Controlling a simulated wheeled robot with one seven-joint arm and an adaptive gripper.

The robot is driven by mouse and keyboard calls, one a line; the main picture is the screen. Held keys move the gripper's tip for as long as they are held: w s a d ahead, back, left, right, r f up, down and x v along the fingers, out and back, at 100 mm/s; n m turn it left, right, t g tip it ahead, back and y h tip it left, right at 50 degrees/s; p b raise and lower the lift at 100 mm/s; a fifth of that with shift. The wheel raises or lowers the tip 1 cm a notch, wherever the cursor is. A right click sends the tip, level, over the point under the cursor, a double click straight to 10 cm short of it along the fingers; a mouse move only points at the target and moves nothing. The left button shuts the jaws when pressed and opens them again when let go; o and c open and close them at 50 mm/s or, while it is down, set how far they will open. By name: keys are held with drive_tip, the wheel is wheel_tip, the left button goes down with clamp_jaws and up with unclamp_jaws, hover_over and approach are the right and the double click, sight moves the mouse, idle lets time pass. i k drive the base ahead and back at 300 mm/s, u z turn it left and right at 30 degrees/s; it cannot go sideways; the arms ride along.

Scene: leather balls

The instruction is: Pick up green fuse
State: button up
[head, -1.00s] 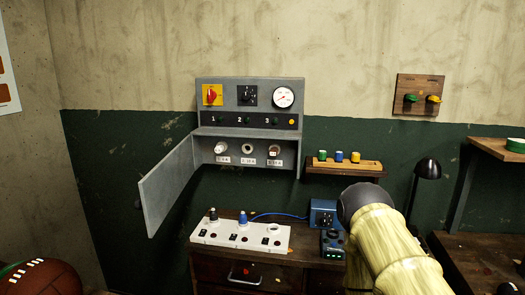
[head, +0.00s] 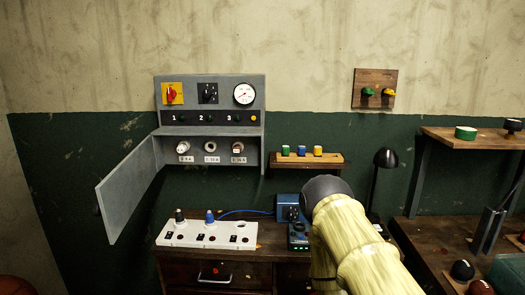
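The green fuse (head: 286,150) stands upright at the left end of a small wooden wall shelf (head: 306,166). A blue fuse (head: 302,150) and a yellow fuse (head: 318,151) stand to its right in the same row. My pale yellow arm rises from the bottom of the picture, below and right of the shelf, and its dark rounded joint is apart from the fuses. I cannot make out my gripper's fingers in this view.
An open grey panel (head: 211,119) with its door (head: 126,192) swung left is beside the shelf. Below, a white socket strip (head: 207,235) and blue devices (head: 288,208) sit on a wooden cabinet. A black lamp (head: 386,158) stands right of the shelf.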

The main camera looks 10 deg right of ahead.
sight(285, 149)
drive_tip(key=z, duration=1.25)
drive_tip(key=k, duration=1.25)
drive_tip(key=u, duration=1.25)
drive_tip(key=i, duration=1.65)
